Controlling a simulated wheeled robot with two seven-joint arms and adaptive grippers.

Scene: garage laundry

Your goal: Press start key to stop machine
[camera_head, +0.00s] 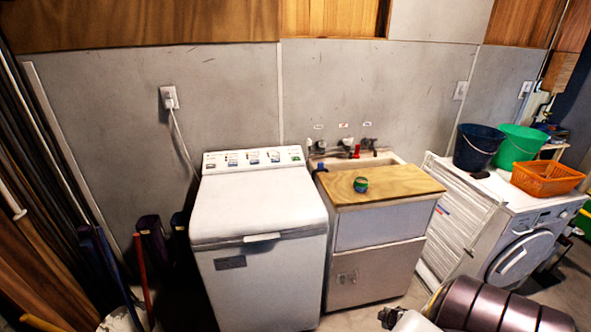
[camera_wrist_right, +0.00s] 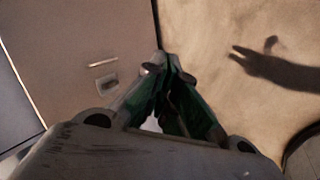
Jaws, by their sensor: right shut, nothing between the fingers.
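The white top-loading washing machine (camera_head: 258,208) stands left of the sink cabinet, with its lid closed. Its control panel (camera_head: 254,158) runs along the back edge, with several small dark and blue keys and a green key (camera_head: 296,157) at the right end. The key labels are too small to read. My right arm comes in at the bottom right, low in front of the sink cabinet and well away from the panel. My right gripper (camera_wrist_right: 164,66) is shut and empty in the wrist view, pointing past the cabinet front toward the floor. My left gripper is out of view.
The sink cabinet (camera_head: 378,232) carries a wooden board (camera_head: 400,185) with a small green-and-blue object (camera_head: 361,184). Taps sit behind it. At right, a front-loading washer (camera_head: 515,245) bears two buckets and an orange basket (camera_head: 546,178). Poles and dark items stand at left.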

